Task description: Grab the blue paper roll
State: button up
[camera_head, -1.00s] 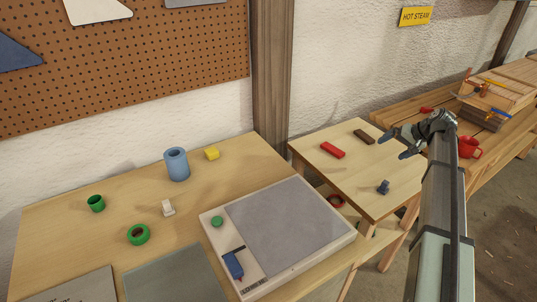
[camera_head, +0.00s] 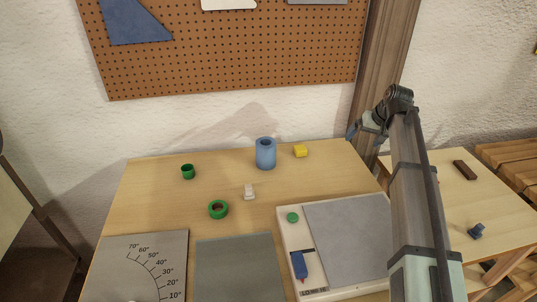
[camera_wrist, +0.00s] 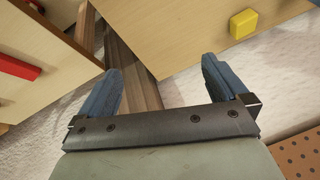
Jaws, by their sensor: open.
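The blue paper roll (camera_head: 265,154) stands upright near the back edge of the wooden table, a hollow cylinder with its opening facing up. It does not show in the wrist view. My gripper (camera_head: 362,131) is up to the right of the roll, partly hidden by my arm in the head view. In the wrist view my gripper (camera_wrist: 160,90) has its two blue fingers spread wide with nothing between them.
A yellow block (camera_head: 300,151) sits just right of the roll. A green cup (camera_head: 188,172), green ring (camera_head: 218,209) and white piece (camera_head: 249,192) lie left and in front. A grey-topped board (camera_head: 350,240) fills the front right. A pegboard (camera_head: 230,45) hangs behind.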

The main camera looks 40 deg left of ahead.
jog(key=s+a+r+n, duration=0.3)
jog(key=s+a, duration=0.6)
jog(key=a, duration=0.5)
jog(key=n, duration=0.2)
send_near(268, 142)
jog(key=x, duration=0.8)
jog(key=shift+s+a+f, duration=0.1)
jog(key=shift+a+f, duration=0.05)
jog(key=shift+f, duration=0.05)
jog(key=shift+x, duration=2.65)
jog(key=shift+s+a, duration=0.1)
jog(key=shift+s, duration=0.05)
jog(key=shift+c, duration=0.2)
jog(key=c, duration=1)
jog(key=shift+o, duration=0.2)
